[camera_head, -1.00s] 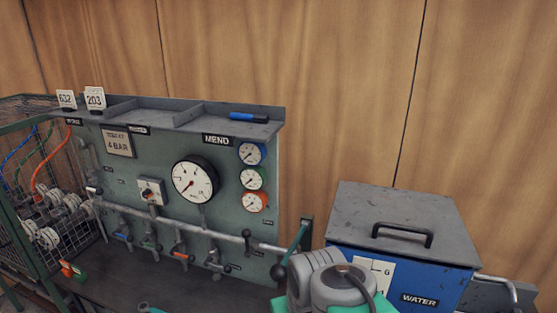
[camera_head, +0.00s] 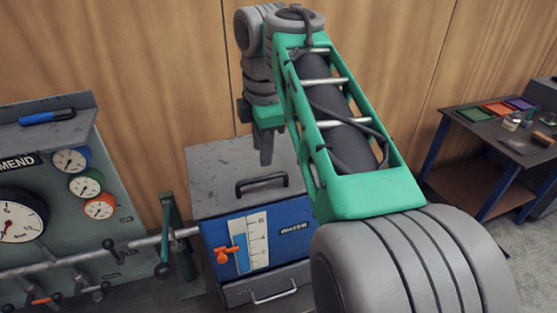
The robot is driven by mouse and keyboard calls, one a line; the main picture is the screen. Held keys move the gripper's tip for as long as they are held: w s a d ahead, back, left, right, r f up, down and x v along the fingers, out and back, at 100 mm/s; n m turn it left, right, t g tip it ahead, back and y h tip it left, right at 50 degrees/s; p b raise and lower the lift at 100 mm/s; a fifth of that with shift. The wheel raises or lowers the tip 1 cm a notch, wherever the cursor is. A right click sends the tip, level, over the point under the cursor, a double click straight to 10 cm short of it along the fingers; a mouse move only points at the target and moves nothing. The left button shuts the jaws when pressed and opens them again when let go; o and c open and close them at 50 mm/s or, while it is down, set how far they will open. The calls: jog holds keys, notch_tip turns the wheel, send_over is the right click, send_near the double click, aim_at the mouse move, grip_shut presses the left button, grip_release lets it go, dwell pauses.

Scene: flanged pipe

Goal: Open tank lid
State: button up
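The blue water tank (camera_head: 282,239) stands below the wooden wall, left of the picture's middle. Its grey lid (camera_head: 215,181) is shut flat on top and carries a black handle (camera_head: 262,183). My gripper (camera_head: 266,158) points down just behind the handle, over or near the lid; I cannot tell the exact gap. It is apart from the handle in the picture. Its fingers are small and seen edge-on, so their opening is unclear. My green and grey arm hides the lid's right part and the tank's right side.
A green gauge panel (camera_head: 95,235) with a pipe (camera_head: 100,253) stands at the left. A green lever (camera_head: 172,235) is beside the tank. An orange valve (camera_head: 228,254) and a level scale (camera_head: 250,240) are on the tank's front. A drawer handle (camera_head: 274,292) sits below. A side table (camera_head: 470,118) stands at the right.

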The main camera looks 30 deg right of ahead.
aim_at(262, 177)
jog(key=f+b, duration=0.1)
jog(key=f, duration=0.1)
jog(key=f+b, duration=0.1)
jog(key=f, duration=0.2)
jog(key=w+f+b, duration=0.1)
jog(key=f, duration=0.1)
jog(key=shift+d+f, duration=0.15)
jog(key=shift+f, duration=0.15)
grip_shut()
jog(key=shift+r, duration=0.1)
dwell(0.9)
